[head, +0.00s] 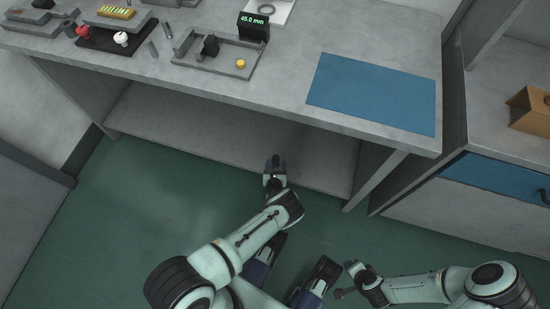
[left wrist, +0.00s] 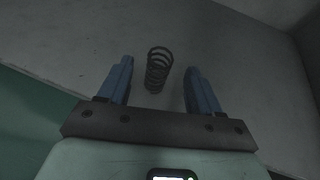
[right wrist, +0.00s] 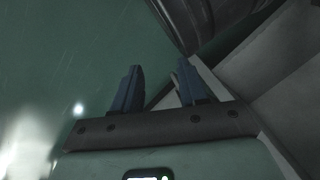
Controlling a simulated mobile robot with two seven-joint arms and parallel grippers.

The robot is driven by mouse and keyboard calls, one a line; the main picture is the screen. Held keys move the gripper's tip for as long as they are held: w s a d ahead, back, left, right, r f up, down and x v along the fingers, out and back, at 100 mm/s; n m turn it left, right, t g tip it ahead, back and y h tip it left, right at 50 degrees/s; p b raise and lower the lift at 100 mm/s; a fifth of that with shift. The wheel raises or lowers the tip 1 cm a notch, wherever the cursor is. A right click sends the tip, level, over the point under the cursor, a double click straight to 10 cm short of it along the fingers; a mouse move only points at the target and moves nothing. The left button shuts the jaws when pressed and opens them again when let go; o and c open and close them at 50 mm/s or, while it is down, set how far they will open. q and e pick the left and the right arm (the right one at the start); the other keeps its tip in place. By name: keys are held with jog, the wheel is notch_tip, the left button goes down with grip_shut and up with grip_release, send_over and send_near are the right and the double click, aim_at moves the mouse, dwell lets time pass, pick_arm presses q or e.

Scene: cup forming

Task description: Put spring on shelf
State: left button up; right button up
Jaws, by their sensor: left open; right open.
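The spring (left wrist: 158,68) is a dark coil on the grey shelf (left wrist: 65,60) under the workbench, seen in the left wrist view. My left gripper (left wrist: 160,80) is open, and the spring shows between its two blue fingers with a gap on each side. In the head view my left gripper (head: 275,165) reaches to the front edge of the lower shelf (head: 230,135); the spring cannot be made out there. My right gripper (head: 345,282) is low over the floor at the right, open and empty in the right wrist view (right wrist: 160,90).
The workbench top (head: 290,60) overhangs the shelf and carries a blue mat (head: 375,92), a gauge with a 45.0 mm display (head: 253,27) and a fixture tray (head: 205,62). A cabinet with a cardboard box (head: 530,108) stands at the right. The green floor (head: 150,225) is open at the left.

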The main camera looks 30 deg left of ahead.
pick_arm(q)
jog(key=p+v, duration=0.2)
jog(key=v, duration=0.4)
pick_arm(e)
jog(key=shift+s+a+r+y, duration=0.1)
jog(key=shift+s+a+r, duration=0.15)
jog(key=shift+r, duration=0.3)
jog(key=shift+s+a+r+y, duration=0.1)
jog(key=shift+s+a+r, duration=0.15)
jog(key=shift+r, duration=0.3)
jog(key=shift+s+a+r+y, duration=0.15)
jog(key=shift+a+r, duration=0.2)
jog(key=shift+r, duration=0.2)
